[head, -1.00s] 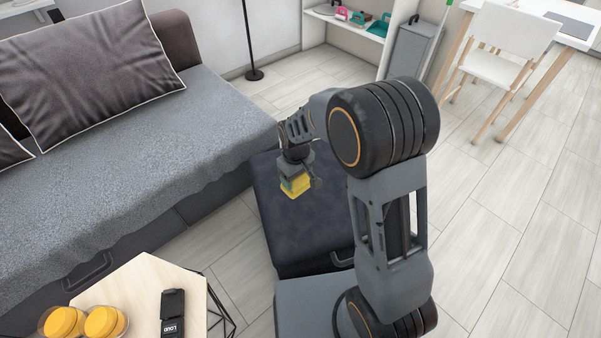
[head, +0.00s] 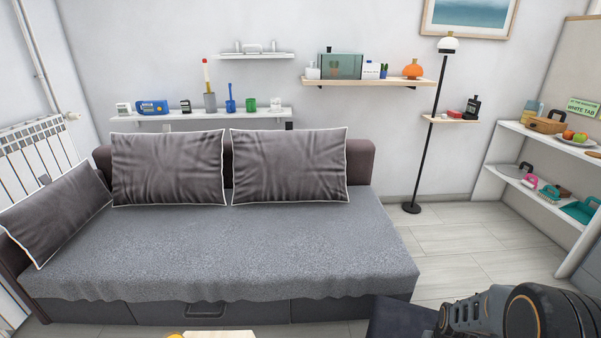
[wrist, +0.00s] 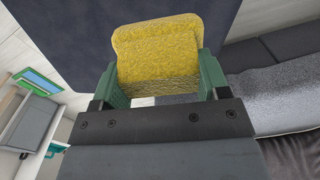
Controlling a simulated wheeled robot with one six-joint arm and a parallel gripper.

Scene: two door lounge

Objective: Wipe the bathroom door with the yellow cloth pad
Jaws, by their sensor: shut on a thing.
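The yellow cloth pad (wrist: 158,48) is at the top middle of the wrist view, held between the green fingers of my gripper (wrist: 160,82). My gripper is shut on the pad. A dark surface lies behind the pad in that view. In the head view only part of my arm shows at the lower right, and the gripper and pad are out of frame. No bathroom door can be made out in either view.
A grey sofa (head: 220,250) with dark cushions fills the left and middle. Wall shelves (head: 200,114) hold small items above it. A floor lamp (head: 427,130) stands right of it, and a shelf unit (head: 545,190) at far right. Tiled floor (head: 460,235) is clear between.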

